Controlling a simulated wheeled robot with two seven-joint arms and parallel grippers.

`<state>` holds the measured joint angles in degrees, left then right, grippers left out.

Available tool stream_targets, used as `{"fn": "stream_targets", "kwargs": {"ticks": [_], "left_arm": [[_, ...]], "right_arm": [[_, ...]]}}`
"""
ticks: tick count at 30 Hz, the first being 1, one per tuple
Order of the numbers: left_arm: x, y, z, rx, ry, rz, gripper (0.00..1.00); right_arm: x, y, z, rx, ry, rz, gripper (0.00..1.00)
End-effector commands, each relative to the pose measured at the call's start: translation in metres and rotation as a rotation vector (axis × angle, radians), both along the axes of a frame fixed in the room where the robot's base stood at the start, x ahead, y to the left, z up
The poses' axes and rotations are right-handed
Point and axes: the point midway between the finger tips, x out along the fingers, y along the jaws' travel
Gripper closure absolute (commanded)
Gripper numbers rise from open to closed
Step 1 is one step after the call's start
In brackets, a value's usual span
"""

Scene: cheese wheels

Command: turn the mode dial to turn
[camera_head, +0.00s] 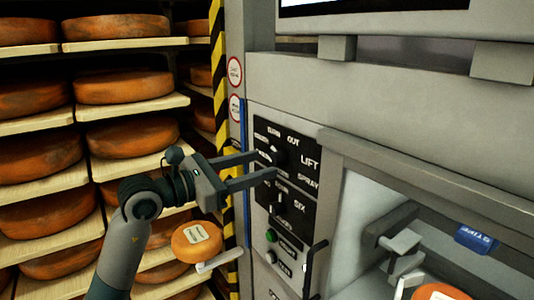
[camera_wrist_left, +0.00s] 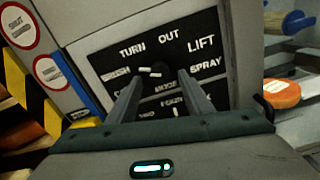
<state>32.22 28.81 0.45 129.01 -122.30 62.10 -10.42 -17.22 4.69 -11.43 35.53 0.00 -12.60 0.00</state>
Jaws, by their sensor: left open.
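The mode dial (camera_head: 279,155) is a dark knob on a black label plate on the grey machine front. The wrist view shows the dial (camera_wrist_left: 158,69) with TURN and OUT above it, LIFT and SPRAY to its right and BRUSH to its left. White marks show at its left side; I cannot tell surely which word it points to. My left gripper (camera_head: 266,164) is open in front of the plate. In the wrist view its fingers (camera_wrist_left: 160,78) lie either side of the dial's lower part; contact is unclear. My right gripper is out of view.
A second selector (camera_head: 279,203) sits below the dial, above a green button (camera_head: 271,236) and a black button (camera_head: 272,257). A handle (camera_head: 312,262) stands out at lower right. Shelves of cheese wheels (camera_head: 135,87) fill the left. An open bay (camera_head: 365,215) lies right.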

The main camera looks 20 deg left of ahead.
Motion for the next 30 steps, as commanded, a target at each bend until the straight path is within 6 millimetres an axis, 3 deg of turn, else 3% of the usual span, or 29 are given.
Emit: {"fn": "stream_targets", "kwargs": {"ticks": [7,20,25,30], "left_arm": [[0.022,-0.017,0.002,-0.002,-0.001,-0.001,0.54],[0.027,-0.021,0.000,0.001,-0.001,0.000,0.54],[0.027,-0.021,0.000,0.000,-0.001,0.000,0.94],[0.027,-0.021,0.000,0.002,-0.003,0.000,0.94]], "right_arm": [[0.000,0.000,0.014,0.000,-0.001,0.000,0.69],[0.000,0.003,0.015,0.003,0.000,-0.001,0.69],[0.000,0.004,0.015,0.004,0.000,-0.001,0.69],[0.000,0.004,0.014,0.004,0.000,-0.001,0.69]]}}
